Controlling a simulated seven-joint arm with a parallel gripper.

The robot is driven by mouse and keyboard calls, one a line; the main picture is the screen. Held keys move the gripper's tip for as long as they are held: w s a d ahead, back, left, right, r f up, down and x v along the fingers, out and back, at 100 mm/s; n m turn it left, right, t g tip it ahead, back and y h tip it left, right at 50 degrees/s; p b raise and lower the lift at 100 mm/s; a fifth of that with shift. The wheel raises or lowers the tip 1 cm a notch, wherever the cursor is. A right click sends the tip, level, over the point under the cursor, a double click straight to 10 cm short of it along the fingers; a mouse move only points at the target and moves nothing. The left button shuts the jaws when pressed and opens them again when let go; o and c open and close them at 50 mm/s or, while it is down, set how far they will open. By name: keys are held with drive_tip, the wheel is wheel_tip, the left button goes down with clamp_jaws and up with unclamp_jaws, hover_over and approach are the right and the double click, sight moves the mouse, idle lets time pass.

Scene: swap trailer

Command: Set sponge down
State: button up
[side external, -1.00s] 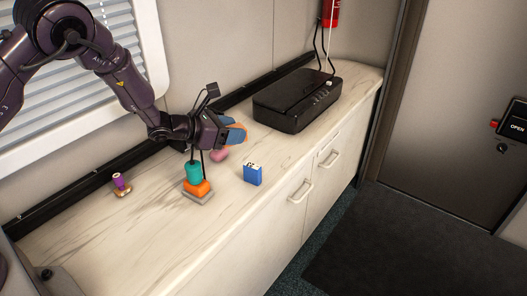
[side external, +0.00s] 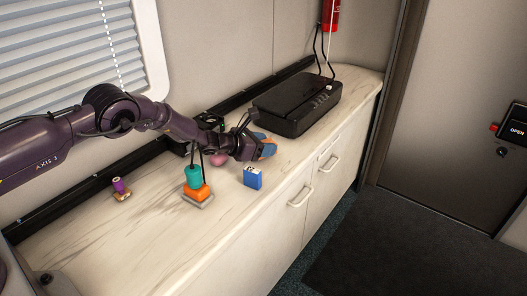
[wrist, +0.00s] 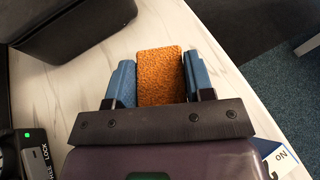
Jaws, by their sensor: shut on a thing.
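The sponge (wrist: 161,76) is an orange-brown porous block between the two blue fingers of my gripper (wrist: 160,84) in the wrist view. The fingers press on its left and right sides. In the side view my gripper (side external: 265,147) is low over the counter, just in front of the black case. A little of the sponge's orange shows between the blue fingers there. I cannot tell whether the sponge touches the counter.
The black case (side external: 297,105) stands behind my gripper on the counter (side external: 130,235). A blue box (side external: 253,178), a pink object (side external: 219,160), a teal-and-orange stack on a grey base (side external: 196,187) and a purple item (side external: 119,186) stand nearby. The counter's front edge runs along the right.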

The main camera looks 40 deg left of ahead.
drive_tip(key=shift+f, duration=1.2)
drive_tip(key=shift+f, duration=0.1)
drive_tip(key=o, duration=1)
drive_tip(key=shift+v, duration=3.9)
drive_tip(key=shift+w+d+r, duration=0.1)
drive_tip(key=shift+r, duration=0.1)
